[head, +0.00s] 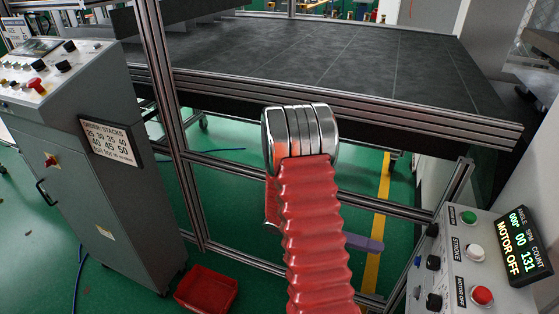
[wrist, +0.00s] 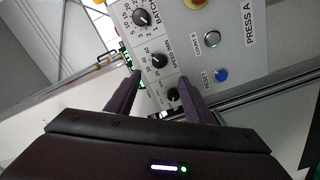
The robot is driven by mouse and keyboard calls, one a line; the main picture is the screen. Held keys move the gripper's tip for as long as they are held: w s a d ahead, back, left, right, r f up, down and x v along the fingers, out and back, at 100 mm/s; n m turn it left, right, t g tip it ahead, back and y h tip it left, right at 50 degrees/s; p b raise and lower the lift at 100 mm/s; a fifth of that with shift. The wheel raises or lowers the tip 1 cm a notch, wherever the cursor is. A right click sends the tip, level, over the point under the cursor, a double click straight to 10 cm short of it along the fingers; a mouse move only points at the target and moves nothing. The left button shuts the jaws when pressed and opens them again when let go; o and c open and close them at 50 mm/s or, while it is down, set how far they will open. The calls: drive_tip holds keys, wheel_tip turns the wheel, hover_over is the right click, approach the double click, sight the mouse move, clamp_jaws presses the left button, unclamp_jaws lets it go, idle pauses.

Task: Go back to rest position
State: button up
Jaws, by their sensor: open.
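My gripper (wrist: 160,80) is open in the wrist view, its two dark purple fingers spread apart with nothing held between them. Beyond the fingers is a grey control panel (wrist: 205,70) labelled PRESS A, with black knobs and a blue button. The fingertips overlap the panel's knobs in the picture; I cannot tell how far apart they are. In the head view my red ribbed arm with its steel end hides most of the gripper. Only a purple part shows at its right.
A dark tiled table (head: 330,55) with a metal frame spans the back. A grey control console (head: 85,150) stands left, with a red bin (head: 207,289) on the green floor. A control box (head: 470,262) with a display reading MOTOR OFF is at right.

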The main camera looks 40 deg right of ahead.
drive_tip(key=shift+n, duration=0.3)
drive_tip(key=s+a+f+n+t+y, duration=0.2)
drive_tip(key=a+f+n+y, duration=0.2)
drive_tip(key=a+f+n, duration=0.15)
drive_tip(key=w+a+r+n+t+y, duration=0.1)
drive_tip(key=w+a+n+t+y, duration=0.1)
drive_tip(key=w+a+n+t, duration=0.4)
drive_tip(key=w+a+r+n+t+y, duration=0.1)
drive_tip(key=w+a+r+t, duration=0.15)
drive_tip(key=a, duration=0.25)
drive_tip(key=w+a+r+n+t, duration=0.1)
drive_tip(key=a+r+n+t, duration=0.1)
drive_tip(key=a+r, duration=0.2)
drive_tip(key=w+a+r+n+t+y, duration=0.1)
drive_tip(key=w+a+r+t, duration=0.15)
drive_tip(key=a, duration=0.25)
drive_tip(key=s+a+r+n+t+y, duration=0.1)
drive_tip(key=a+r+n+t, duration=0.1)
drive_tip(key=a+r+t, duration=0.4)
wheel_tip(320, 180, up, 5)
drive_tip(key=shift+a+r, duration=0.1)
drive_tip(key=shift+a, duration=1.05)
drive_tip(key=shift+c, duration=0.2)
